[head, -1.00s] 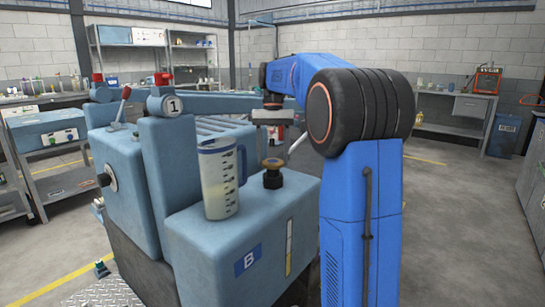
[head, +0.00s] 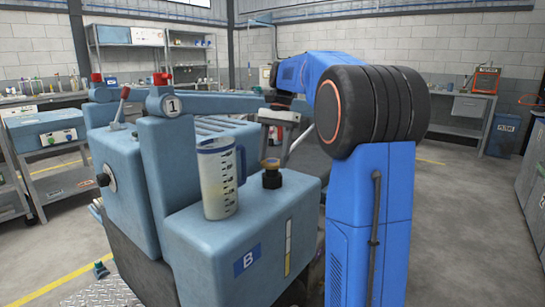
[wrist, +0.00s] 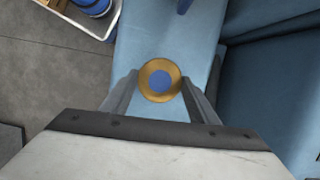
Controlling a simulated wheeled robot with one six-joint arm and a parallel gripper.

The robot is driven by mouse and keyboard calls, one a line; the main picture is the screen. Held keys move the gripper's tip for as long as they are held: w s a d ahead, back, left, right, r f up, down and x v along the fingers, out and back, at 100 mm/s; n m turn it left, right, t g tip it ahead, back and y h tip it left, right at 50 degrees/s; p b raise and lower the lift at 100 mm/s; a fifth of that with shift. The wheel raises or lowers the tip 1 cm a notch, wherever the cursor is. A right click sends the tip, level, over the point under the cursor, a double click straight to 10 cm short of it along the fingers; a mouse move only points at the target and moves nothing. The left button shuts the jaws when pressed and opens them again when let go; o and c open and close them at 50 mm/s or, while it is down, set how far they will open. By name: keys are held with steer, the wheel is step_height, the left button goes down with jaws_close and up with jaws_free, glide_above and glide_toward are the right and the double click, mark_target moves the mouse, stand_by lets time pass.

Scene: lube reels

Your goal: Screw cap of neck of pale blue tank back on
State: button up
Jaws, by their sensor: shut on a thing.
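The pale blue tank (head: 285,215) marked B stands in the middle of the head view. Its gold-brown cap (head: 271,163) with a blue centre sits at the top of the dark neck (head: 272,180). In the wrist view the cap (wrist: 161,80) shows as a gold ring around a blue disc, between the fingers. My gripper (wrist: 160,84) is shut on the cap, one finger at each side. In the head view it comes down from above the neck. The threads and how tightly the cap sits are hidden.
A measuring jug (head: 217,180) of pale liquid stands on the tank left of the neck. A blue-grey post (head: 168,180) marked 1 rises beside it. A light tray (wrist: 67,12) with a blue round thing lies upper left in the wrist view. Open floor (head: 450,220) lies right.

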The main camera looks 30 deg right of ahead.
stand_by(0.3)
steer(key=shift+m+t, duration=0.3)
steer(key=shift+m, duration=1.1)
steer(key=o, duration=1.5)
steer(key=shift+r, duration=2.95)
